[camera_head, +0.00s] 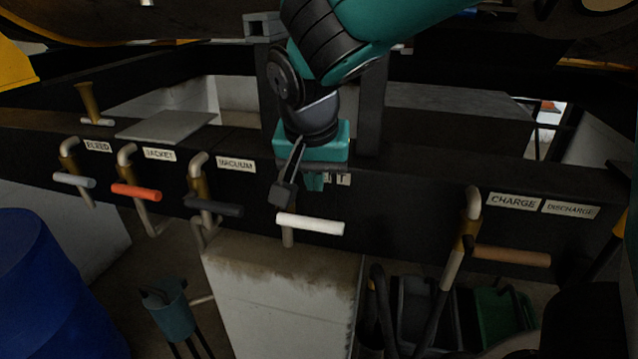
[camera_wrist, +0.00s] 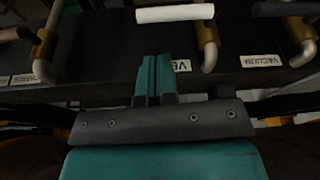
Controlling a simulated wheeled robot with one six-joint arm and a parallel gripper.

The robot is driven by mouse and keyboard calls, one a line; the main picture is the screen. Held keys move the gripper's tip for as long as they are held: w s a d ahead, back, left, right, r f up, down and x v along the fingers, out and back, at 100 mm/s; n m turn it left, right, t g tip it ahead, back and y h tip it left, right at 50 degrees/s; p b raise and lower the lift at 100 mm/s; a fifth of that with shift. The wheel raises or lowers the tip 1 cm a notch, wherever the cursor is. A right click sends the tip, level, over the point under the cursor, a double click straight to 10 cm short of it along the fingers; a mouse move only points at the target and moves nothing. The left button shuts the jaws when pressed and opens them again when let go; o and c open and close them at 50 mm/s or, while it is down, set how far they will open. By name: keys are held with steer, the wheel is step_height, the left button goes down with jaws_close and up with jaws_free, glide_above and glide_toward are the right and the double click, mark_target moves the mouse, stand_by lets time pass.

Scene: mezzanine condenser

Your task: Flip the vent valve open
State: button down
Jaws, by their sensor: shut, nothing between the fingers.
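The vent valve has a white bar handle (camera_head: 310,224), which sticks out sideways to the right in the head view. Its label (camera_head: 338,180) is partly hidden behind my gripper (camera_head: 284,194). In the wrist view the white handle (camera_wrist: 175,13) lies across the top, beyond my fingers (camera_wrist: 155,75), with a visible gap between. The valve's bent pipe (camera_wrist: 208,45) and the start of its label (camera_wrist: 181,66) show there; in the head view my gripper mostly hides the pipe.
To the left are valves with a grey bleed handle (camera_head: 74,180), an orange jacket handle (camera_head: 136,191) and a black vacuum handle (camera_head: 213,205). A brown handle (camera_head: 511,255) sits to the right, below the charge label (camera_head: 513,201). A blue drum (camera_head: 45,285) stands lower left.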

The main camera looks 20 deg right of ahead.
mark_target(320, 222)
steer(key=shift+w+r+m+h, duration=0.3)
steer(key=shift+w+r+m, duration=0.25)
steer(key=shift+w+m, duration=0.15)
steer(key=shift+f, duration=0.1)
steer(key=p+x, duration=0.4)
steer(key=x, duration=0.9)
steer(key=shift+a+f, duration=0.1)
steer(key=shift+f, duration=0.3)
steer(key=shift+s+f, duration=0.1)
